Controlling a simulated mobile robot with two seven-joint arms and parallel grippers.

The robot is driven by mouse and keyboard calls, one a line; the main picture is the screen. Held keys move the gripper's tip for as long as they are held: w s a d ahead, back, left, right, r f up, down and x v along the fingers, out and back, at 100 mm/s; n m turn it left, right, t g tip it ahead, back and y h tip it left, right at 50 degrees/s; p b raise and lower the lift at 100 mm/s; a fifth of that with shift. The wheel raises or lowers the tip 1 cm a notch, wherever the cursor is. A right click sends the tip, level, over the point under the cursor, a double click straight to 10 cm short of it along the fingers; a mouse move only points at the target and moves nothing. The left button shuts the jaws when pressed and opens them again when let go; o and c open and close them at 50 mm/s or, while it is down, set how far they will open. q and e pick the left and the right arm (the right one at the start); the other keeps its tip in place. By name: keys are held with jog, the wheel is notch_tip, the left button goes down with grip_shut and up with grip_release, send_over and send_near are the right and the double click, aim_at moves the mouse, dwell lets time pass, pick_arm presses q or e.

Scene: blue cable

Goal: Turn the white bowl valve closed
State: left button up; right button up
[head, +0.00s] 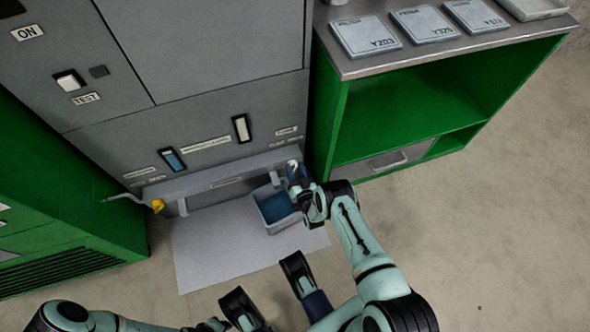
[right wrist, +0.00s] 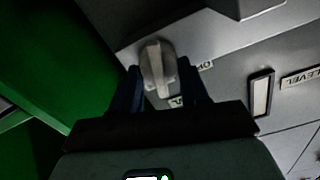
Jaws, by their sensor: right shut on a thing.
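The white bowl valve (right wrist: 157,68) is a pale grey-white knob with a raised upright grip bar, on the grey cabinet's lower right part. In the right wrist view it sits between the two dark fingers of my right gripper (right wrist: 160,88), which is shut on it. In the head view the right gripper (head: 297,176) reaches the cabinet's lower right corner and hides most of the valve (head: 293,165). My left gripper (head: 268,286) is low in the head view, its two dark fingers spread apart and empty, away from the cabinet.
A grey bin (head: 262,219) with blue liquid stands on a white sheet (head: 200,262) below the valve. A yellow valve (head: 157,206) is at the cabinet's left. A green workbench (head: 400,110) stands right, close to the right gripper. The floor (head: 480,240) at right is clear.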

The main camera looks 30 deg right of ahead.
pick_arm(q)
jog(key=shift+s+f, duration=0.25)
jog(key=shift+s, duration=0.2)
pick_arm(e)
jog(key=shift+s+d+f+m, duration=0.1)
jog(key=shift+f+m, duration=0.05)
jog(key=shift+m, duration=2.75)
jog(key=o, duration=1)
jog(key=shift+s, duration=0.1)
pick_arm(q)
jog(key=w+d+r+t+p, duration=0.1)
jog(key=w+r+t+p, duration=0.1)
jog(key=w+r+p, duration=0.2)
jog(key=w+r, duration=0.2)
jog(key=w, duration=0.2)
jog(key=shift+w+r+m+t, duration=0.25)
jog(key=shift+m+t, duration=0.05)
jog(key=shift+t, duration=0.1)
pick_arm(e)
jog(key=v, duration=1.3)
jog(key=shift+s, duration=0.1)
